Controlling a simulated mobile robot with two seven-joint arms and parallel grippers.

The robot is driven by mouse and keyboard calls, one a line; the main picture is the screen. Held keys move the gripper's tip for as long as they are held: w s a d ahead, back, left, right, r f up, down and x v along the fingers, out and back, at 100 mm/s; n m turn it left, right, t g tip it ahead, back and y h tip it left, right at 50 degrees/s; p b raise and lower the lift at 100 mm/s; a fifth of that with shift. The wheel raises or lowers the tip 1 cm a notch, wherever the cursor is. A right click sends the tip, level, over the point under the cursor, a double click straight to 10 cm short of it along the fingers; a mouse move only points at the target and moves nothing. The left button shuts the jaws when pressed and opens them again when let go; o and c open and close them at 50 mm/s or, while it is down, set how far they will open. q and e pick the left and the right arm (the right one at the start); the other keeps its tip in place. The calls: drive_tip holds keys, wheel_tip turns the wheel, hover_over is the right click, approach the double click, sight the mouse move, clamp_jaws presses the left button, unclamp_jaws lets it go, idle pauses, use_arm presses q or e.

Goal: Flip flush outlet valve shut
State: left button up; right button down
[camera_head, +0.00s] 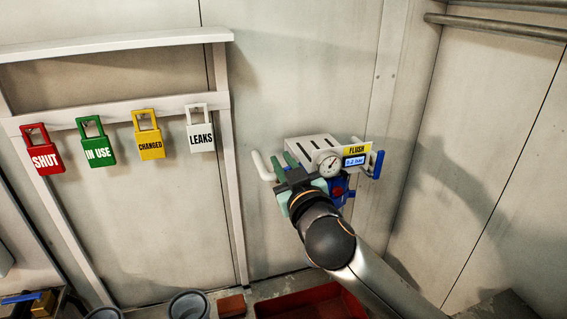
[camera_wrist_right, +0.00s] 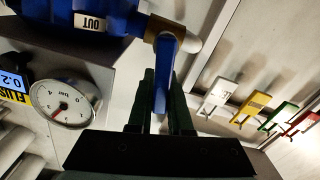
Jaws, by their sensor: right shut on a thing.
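The flush unit (camera_head: 312,147) is mounted on the wall, with a white pipe end at its left, a round gauge (camera_head: 328,163), a yellow FLUSH label (camera_head: 357,150) and a small blue display. In the right wrist view, the blue outlet valve lever (camera_wrist_right: 166,62) hangs from a brass fitting beside the OUT tag (camera_wrist_right: 92,23). My right gripper (camera_head: 291,160) is at the unit's left side. In the wrist view its dark fingers (camera_wrist_right: 162,85) are shut on the lever. The head view hides the lever behind the gripper. My left gripper is not in view.
Another blue lever (camera_head: 378,165) stands at the unit's right end. Red, green, yellow and white padlock tags (camera_head: 150,143) hang on a rail at left. Buckets (camera_head: 189,304) and a red tray (camera_head: 312,300) are on the floor below. The wall right of the unit is clear.

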drive_tip(key=shift+w+d+m, duration=0.1)
drive_tip(key=shift+d+m, duration=0.2)
drive_tip(key=shift+m, duration=0.45)
drive_tip(key=shift+w+d+m, duration=0.1)
drive_tip(key=shift+d+m, duration=0.2)
drive_tip(key=shift+m, duration=0.45)
drive_tip(key=c, duration=0.8)
unclamp_jaws()
drive_tip(key=shift+r, duration=0.1)
drive_tip(key=shift+c, duration=0.2)
